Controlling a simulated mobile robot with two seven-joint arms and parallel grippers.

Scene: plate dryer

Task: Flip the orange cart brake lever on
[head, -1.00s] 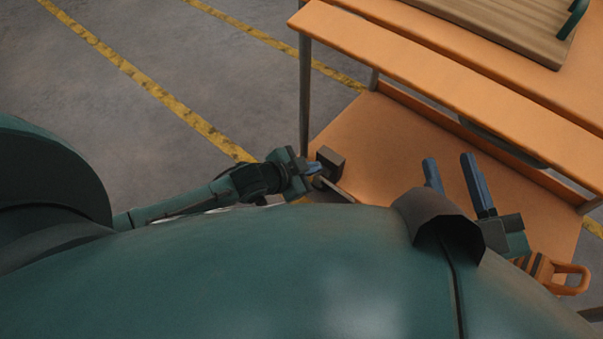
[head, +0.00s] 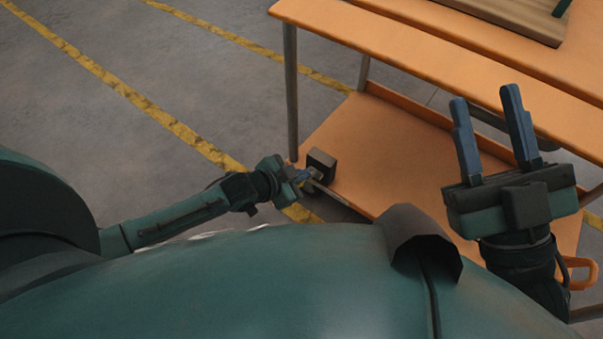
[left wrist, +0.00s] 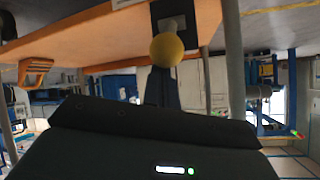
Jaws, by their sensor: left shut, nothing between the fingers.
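The brake lever shows in the left wrist view as a yellow ball knob (left wrist: 167,50) on a short grey stem, in front of a dark block (left wrist: 172,20) at the orange cart's edge. In the head view the dark block (head: 321,164) sits at the near left corner of the cart's lower shelf (head: 385,150). My left gripper (head: 303,175) is shut and empty beside that block. Its fingers (left wrist: 165,88) show just below the knob; I cannot tell whether they touch it. My right gripper (head: 484,98) is open and empty, raised over the cart's right part.
The cart's upper shelf (head: 400,45) overhangs the lower one, with a leg (head: 291,90) behind the block. A wooden board (head: 515,15) lies on top. An orange handle (head: 582,270) stands at the right. Open floor with yellow lines (head: 130,90) is at left.

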